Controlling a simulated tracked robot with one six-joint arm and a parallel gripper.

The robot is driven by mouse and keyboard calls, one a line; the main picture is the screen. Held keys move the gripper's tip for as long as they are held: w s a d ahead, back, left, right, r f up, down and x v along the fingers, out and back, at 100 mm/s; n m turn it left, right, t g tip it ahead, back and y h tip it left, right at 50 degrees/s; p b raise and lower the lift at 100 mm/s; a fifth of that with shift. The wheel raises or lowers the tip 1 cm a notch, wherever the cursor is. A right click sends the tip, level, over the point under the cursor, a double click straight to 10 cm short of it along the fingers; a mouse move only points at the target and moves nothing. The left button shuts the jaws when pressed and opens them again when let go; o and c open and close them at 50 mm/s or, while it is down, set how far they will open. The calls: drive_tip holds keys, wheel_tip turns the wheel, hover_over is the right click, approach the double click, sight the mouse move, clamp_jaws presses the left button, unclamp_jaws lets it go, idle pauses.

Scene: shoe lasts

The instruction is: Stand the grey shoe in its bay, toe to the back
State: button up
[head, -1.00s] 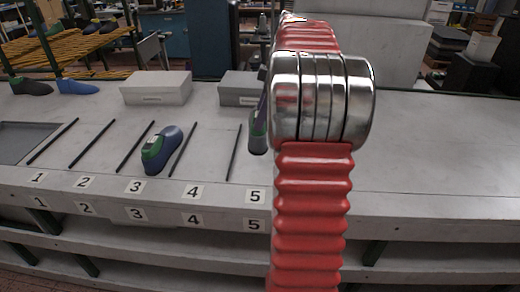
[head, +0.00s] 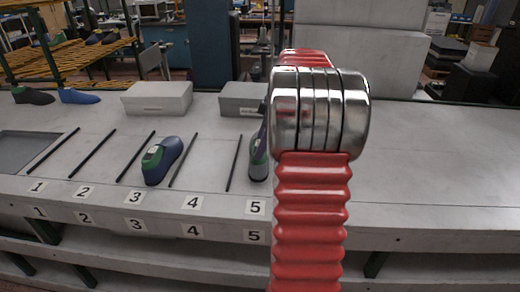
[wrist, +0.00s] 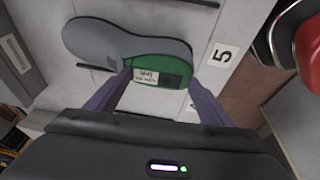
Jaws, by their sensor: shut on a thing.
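The grey shoe shows in the wrist view (wrist: 97,40) with a grey sole and a green heel part carrying a white label. Its toe points left there, away from the front edge. My gripper (wrist: 160,74) has its purple fingers on either side of the green heel end and is shut on it. In the head view the shoe (head: 258,166) is upright-looking behind the number 5 label (head: 255,207), just right of a dark divider bar (head: 234,163); my arm hides part of it and most of the gripper. I cannot tell whether it touches the bench.
A blue-green shoe (head: 163,161) stands between bars by labels 3 and 4. Two grey boxes (head: 157,98) (head: 240,100) and a dark shoe (head: 33,97) and a blue shoe (head: 79,97) sit at the back. The bench right of my arm is clear.

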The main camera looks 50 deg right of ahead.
drive_tip(key=shift+f, duration=1.35)
drive_tip(key=o, duration=2.1)
drive_tip(key=shift+f, duration=0.1)
drive_tip(key=v, duration=1.2)
